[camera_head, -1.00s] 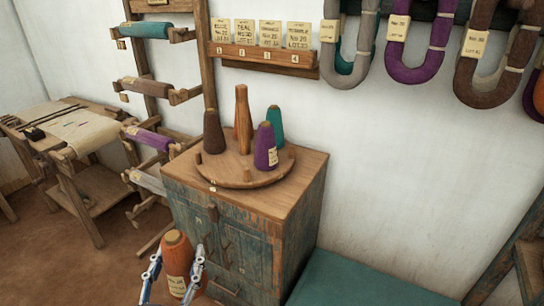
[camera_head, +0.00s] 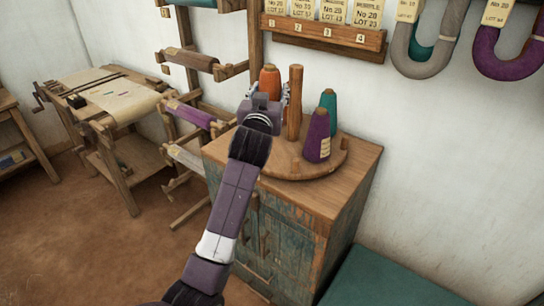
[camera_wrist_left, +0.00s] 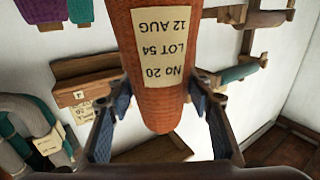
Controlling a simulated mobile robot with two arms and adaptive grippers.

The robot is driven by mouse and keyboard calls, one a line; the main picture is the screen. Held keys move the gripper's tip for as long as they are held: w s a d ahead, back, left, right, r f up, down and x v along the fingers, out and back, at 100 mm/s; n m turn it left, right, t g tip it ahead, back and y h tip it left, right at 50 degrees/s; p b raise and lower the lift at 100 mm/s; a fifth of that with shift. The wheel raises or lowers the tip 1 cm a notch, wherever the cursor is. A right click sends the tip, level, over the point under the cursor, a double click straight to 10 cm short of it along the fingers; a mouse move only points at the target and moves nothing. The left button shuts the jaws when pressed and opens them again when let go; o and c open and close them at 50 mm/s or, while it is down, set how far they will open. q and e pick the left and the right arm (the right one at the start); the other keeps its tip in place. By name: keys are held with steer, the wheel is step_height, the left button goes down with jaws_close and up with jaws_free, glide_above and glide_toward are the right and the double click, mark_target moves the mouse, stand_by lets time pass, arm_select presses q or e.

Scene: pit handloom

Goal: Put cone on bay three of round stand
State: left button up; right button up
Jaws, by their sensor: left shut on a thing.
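My left gripper (camera_head: 264,103) is shut on the orange cone (camera_head: 269,78), over the left part of the round stand (camera_head: 290,168). The cone's top shows beyond the gripper; its lower part is hidden, so I cannot tell whether it touches the stand. In the left wrist view the orange cone (camera_wrist_left: 155,85) sits between both fingers, with a cream label reading NO 20, LOT 54, 12 AUG. A purple cone (camera_head: 317,138) and a teal cone (camera_head: 328,104) stand right of the wooden centre post (camera_head: 295,105). No brown cone shows on the stand now. My right gripper is out of view.
The stand is on a worn wooden cabinet (camera_head: 345,185). A numbered card rack (camera_head: 325,36) and hanging yarn hanks (camera_head: 506,45) are on the wall behind. A rack with wound rollers (camera_head: 190,59) stands close on the left. A teal surface (camera_head: 385,280) lies at lower right.

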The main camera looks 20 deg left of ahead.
mark_target(272, 65)
arm_select(q)
steer(key=w+r, duration=0.1)
steer(key=r, duration=0.1)
steer(key=w+r, duration=0.1)
steer(key=r, duration=0.3)
steer(key=shift+w+a, duration=0.15)
steer(key=shift+w, duration=0.35)
step_height(272, 65, down, 15)
steer(key=shift+r+p, duration=0.2)
steer(key=shift+p, duration=0.5)
step_height(272, 65, down, 5)
steer(key=o, duration=1.3)
steer(key=shift+o, duration=0.3)
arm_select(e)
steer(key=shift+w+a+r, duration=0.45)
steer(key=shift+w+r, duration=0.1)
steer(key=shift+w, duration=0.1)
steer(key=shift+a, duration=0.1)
